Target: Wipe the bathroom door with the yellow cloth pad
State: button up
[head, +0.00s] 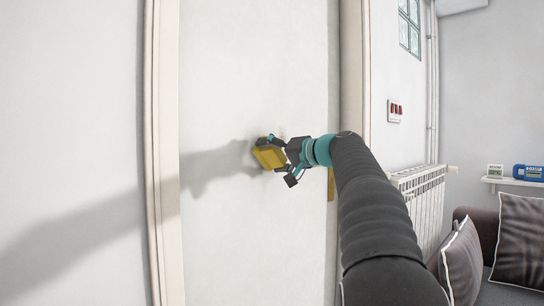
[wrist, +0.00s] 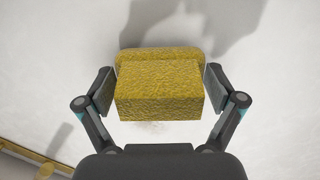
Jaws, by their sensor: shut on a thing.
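The yellow cloth pad (head: 267,155) is at the white bathroom door (head: 225,235), about mid-width. In the wrist view the pad (wrist: 158,90) is a textured block with a wider yellow face on its far side, towards the door surface (wrist: 275,125). My gripper (head: 277,153) is shut on the pad, with one finger on each side of the block in the wrist view. The pad's far face is hidden, so I cannot tell if it touches the door. A faint brownish smudge (wrist: 155,128) shows on the door just below the pad.
A brass handle plate (head: 331,185) is on the door's right side, partly behind my arm. The door frame (head: 163,200) stands at left. To the right are a radiator (head: 425,205), a sofa with cushions (head: 520,240) and a small shelf (head: 510,181) with items.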

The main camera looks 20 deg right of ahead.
jog(key=shift+w, duration=0.15)
jog(key=shift+d, duration=0.1)
jog(key=shift+w+d+r+p, duration=1.15)
jog(key=shift+w+d, duration=0.7)
jog(key=shift+d, duration=3.15)
jog(key=shift+s+a+f+b, duration=0.1)
jog(key=shift+s+a+b, duration=0.55)
jog(key=shift+a+b, duration=0.85)
jog(key=shift+s+a+b, duration=0.6)
jog(key=shift+a+b, duration=0.4)
jog(key=shift+a, duration=0.95)
jog(key=shift+s+a+f+b, duration=0.1)
jog(key=shift+s+a+b, duration=0.55)
jog(key=shift+a+b, duration=0.85)
jog(key=r+p, duration=0.2)
jog(key=p, duration=0.1)
jog(key=shift+w+a+r, duration=0.1)
jog(key=shift+a+r, duration=0.1)
